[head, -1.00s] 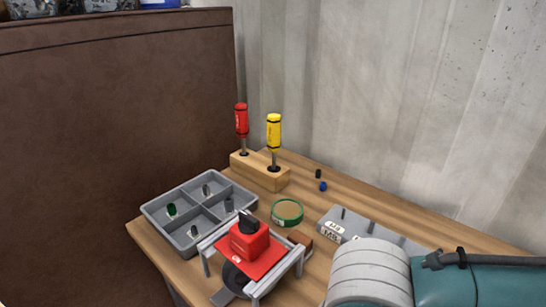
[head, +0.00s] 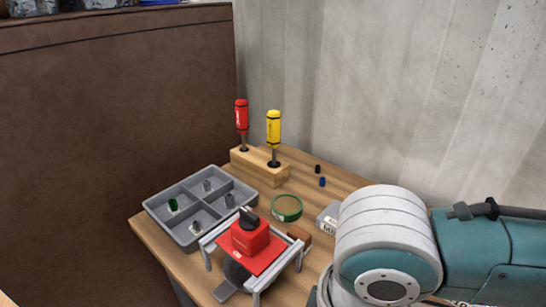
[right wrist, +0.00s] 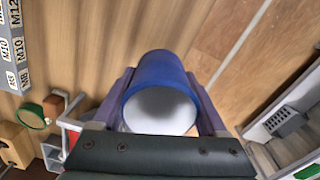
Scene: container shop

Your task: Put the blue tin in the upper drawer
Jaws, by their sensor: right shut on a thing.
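The blue tin (right wrist: 160,82) is in the right wrist view, a cylinder with its pale round end facing the camera. My right gripper (right wrist: 163,100) is shut on it, one finger on each side. In the head view my right arm reaches in from the right, and its gripper and the tin are out of sight. What looks like an open drawer (right wrist: 250,130), with a pale rim and a grey slotted piece inside, shows at the right of the wrist view. I cannot tell if it is the upper one. My left gripper is in neither view.
The wooden bench holds a grey divided tray (head: 160,217), a red switch on a metal frame (head: 250,240), a green-rimmed round tin (head: 287,208), and a wooden block (head: 255,170) with red and yellow screwdrivers. A brown panel (head: 110,130) stands left.

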